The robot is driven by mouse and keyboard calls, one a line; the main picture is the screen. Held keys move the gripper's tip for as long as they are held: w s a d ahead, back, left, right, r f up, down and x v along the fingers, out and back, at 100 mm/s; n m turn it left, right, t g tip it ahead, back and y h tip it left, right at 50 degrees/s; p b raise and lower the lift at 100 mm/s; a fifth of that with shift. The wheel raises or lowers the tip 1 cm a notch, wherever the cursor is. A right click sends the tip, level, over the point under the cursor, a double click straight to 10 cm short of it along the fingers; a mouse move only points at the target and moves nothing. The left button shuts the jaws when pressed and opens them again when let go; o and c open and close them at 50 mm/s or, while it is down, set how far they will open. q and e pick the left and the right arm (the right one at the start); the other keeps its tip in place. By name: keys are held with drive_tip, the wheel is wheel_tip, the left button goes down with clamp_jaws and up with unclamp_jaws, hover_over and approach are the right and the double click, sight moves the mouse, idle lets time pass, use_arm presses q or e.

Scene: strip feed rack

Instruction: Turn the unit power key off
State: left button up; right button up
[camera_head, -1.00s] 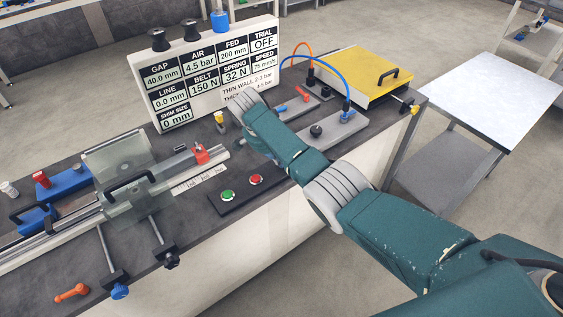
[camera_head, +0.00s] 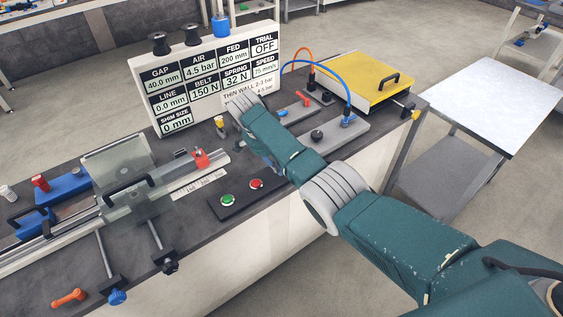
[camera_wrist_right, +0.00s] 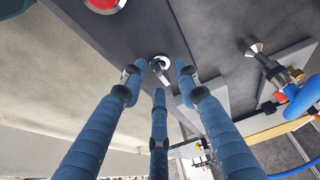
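The power key (camera_wrist_right: 160,64) shows in the right wrist view as a small silver round collar with a short key part sticking out, on the dark bench top close to its front edge. My right gripper (camera_wrist_right: 157,80) has three blue fingers. They are spread, with the tips around the key and space between them; I cannot tell whether any tip touches it. In the head view my right arm hides the key and the right gripper. My left gripper is in neither view.
A red button (camera_head: 256,184) and a green button (camera_head: 228,200) sit on a dark plate beside the key. A grey plate with a black knob (camera_head: 317,135) and blue hose lies on the other side. The display board (camera_head: 215,75) reads TRIAL OFF. A yellow-lidded box (camera_head: 362,80) stands beyond.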

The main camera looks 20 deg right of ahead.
drive_tip(key=shift+a+r, duration=0.15)
drive_tip(key=shift+r, duration=0.05)
drive_tip(key=v, duration=1.1)
drive_tip(key=shift+r, duration=0.3)
drive_tip(key=shift+s, duration=0.1)
